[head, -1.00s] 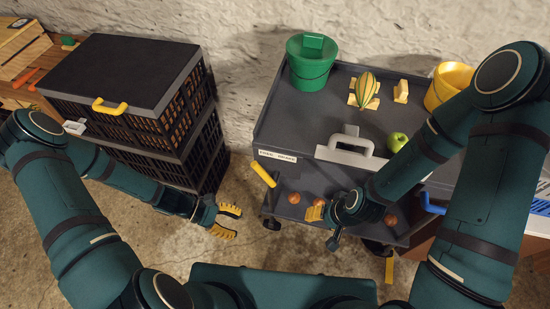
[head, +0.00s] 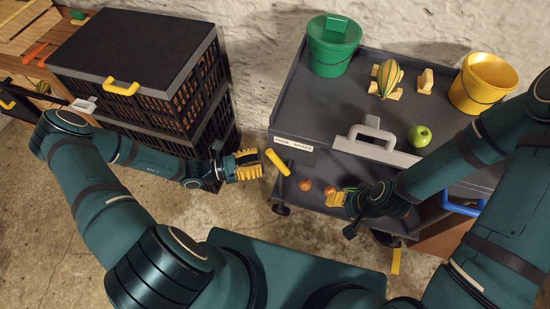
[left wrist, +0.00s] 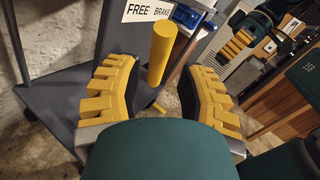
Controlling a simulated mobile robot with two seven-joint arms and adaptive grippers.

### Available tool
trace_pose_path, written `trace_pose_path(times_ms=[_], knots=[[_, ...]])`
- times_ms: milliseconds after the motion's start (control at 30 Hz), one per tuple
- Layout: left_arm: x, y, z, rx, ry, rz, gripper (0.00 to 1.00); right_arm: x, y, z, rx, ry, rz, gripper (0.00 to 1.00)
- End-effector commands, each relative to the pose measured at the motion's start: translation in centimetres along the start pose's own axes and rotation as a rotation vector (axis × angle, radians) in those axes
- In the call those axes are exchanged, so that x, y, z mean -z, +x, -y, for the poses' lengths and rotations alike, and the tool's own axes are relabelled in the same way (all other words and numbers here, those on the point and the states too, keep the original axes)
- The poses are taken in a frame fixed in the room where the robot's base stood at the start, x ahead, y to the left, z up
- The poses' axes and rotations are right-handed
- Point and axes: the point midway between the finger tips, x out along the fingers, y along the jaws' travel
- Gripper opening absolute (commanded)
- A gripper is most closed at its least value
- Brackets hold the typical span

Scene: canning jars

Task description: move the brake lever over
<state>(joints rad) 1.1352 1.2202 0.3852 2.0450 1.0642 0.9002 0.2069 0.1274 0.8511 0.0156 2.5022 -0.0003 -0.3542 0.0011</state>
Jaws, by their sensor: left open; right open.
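The brake lever, a yellow rod (head: 277,162), sticks out from the left front of the grey cart (head: 300,130), under a white label (head: 295,144). In the left wrist view the lever (left wrist: 166,54) stands tilted between and beyond my open yellow fingers. The label (left wrist: 148,10) there reads FREE and BRAKE. The lever leans toward the FREE side in the head view. My left gripper (head: 248,165) is open just left of the lever, with a small gap. My right gripper (head: 336,200) is open in front of the cart's lower shelf.
The cart top holds a green bucket (head: 331,52), a striped balloon-shaped item (head: 388,76), a green apple (head: 419,136) and a yellow bucket (head: 483,82). Stacked black crates (head: 140,70) stand left of the cart. Open floor (head: 200,215) lies in front.

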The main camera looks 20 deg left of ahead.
Motion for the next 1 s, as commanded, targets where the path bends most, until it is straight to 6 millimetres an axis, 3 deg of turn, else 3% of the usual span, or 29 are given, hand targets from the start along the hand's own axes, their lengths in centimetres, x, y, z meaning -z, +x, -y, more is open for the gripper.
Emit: trace_pose_path(times_ms=[100, 300, 733, 767, 867, 1000], knots=[[0.1, 2.3, 0.1, 0.004, 0.0, 0.002, 0.38, 0.0, 0.3, -0.1, 0.0, 0.0, -0.002, 0.56], [0.1, 4.7, 0.1, 0.002, 0.0, 0.001, 0.38, 0.1, 0.6, -0.2, 0.0, 0.0, -0.003, 0.56], [0.0, 5.5, 0.1, 0.002, 0.0, -0.001, 0.38, 0.1, 0.6, -0.2, 0.0, -0.001, -0.004, 0.56], [0.0, 5.5, 0.1, 0.002, 0.0, -0.001, 0.34, 0.1, 0.6, -0.2, 0.0, -0.001, -0.004, 0.56], [0.0, 5.5, 0.1, 0.002, 0.0, -0.001, 0.0, 0.1, 0.6, -0.2, 0.0, -0.001, -0.004, 0.56], [0.0, 5.5, 0.1, 0.002, 0.0, -0.001, 0.0, 0.1, 0.6, -0.2, 0.0, 0.0, -0.004, 0.56]])
